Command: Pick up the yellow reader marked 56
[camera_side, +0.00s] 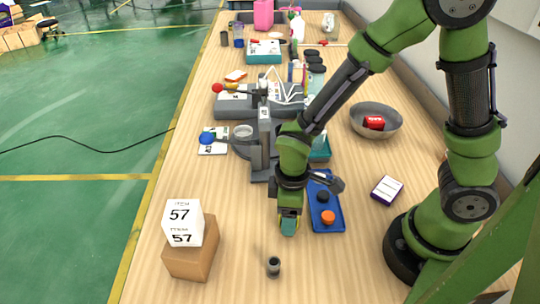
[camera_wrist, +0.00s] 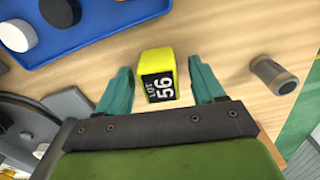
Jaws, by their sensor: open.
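The yellow reader (camera_wrist: 157,75) shows in the wrist view, with a black label reading "LOT 56" on the side toward the camera. My gripper (camera_wrist: 160,68) is open, with one teal finger on each side of the reader and a visible gap at both sides.
A blue tray (camera_side: 334,200) with dark and orange round pieces lies close by. A small dark cylinder (camera_side: 273,266) stands in front. A white cube marked 57 (camera_side: 184,224) sits on a brown block (camera_side: 195,258) at left. A grey machine (camera_side: 262,150) stands behind.

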